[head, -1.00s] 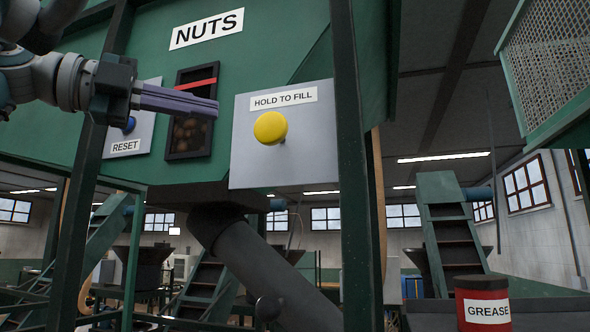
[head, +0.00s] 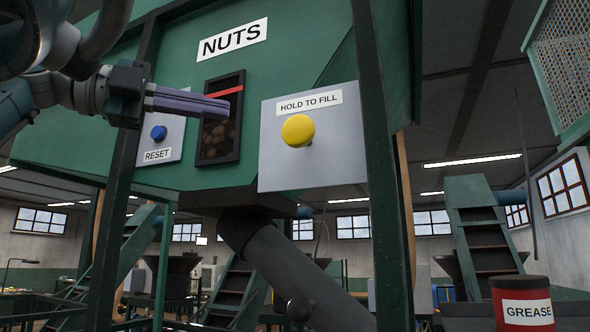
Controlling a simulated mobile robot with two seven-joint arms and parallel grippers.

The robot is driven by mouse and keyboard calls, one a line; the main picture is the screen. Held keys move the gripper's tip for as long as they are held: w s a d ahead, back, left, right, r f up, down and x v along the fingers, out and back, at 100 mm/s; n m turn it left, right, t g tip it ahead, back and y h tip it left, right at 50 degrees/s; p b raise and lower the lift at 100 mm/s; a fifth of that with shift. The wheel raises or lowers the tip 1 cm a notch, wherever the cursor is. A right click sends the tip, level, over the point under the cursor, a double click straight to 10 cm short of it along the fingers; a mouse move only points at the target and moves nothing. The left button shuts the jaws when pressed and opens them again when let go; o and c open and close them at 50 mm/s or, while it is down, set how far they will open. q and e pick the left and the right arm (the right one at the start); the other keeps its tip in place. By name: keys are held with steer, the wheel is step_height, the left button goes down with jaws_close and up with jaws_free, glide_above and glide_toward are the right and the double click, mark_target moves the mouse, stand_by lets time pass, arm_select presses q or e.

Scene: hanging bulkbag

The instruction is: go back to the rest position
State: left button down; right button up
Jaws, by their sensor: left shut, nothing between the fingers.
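My left gripper (head: 228,107) comes in from the upper left, with its long purple-grey fingers shut and nothing between them. Its tips are in front of the dark sight window, left of the yellow button (head: 298,130) and apart from it. The yellow button sits on a grey panel (head: 285,177) labelled HOLD TO FILL. A blue button (head: 158,133) on the RESET panel (head: 178,150) is just below my gripper. My right gripper is out of view.
The green hopper (head: 100,150) carries a NUTS sign (head: 232,39) and a window (head: 218,145) showing nuts. Dark green posts (head: 385,200) stand in front. A grey chute (head: 300,275) slopes below. A red GREASE can (head: 523,300) stands at lower right.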

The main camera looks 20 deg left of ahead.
arm_select(q)
steer(key=w+d+t+h+p, duration=0.1)
steer(key=d+t+h+p, duration=0.1)
steer(key=d+h, duration=0.35)
steer(key=s+a+f+n+t+y+p, duration=0.1)
steer(key=a+f+n+y+p, duration=0.15)
steer(key=f+n+y, duration=0.95)
steer(key=s+a+f+n+t+y+p, duration=0.15)
steer(key=a+f+n+y, duration=0.25)
steer(key=f+n+y, duration=0.8)
steer(key=s+d+f+n+g+h+p, duration=0.25)
steer(key=s+f+g, duration=0.45)
steer(key=f, duration=0.6)
steer(key=s+d+f+g+h, duration=0.1)
steer(key=s+d+f+g, duration=0.1)
steer(key=s, duration=0.6)
steer(key=s+d+f+g+h, duration=0.1)
steer(key=s+d+f+g, duration=0.2)
steer(key=s, duration=0.6)
step_height(320, 180, down, 2)
steer(key=shift+d+f+m+g+h, duration=0.1)
steer(key=shift+d+m+g+h, duration=0.2)
steer(key=shift+m+g+h, duration=0.15)
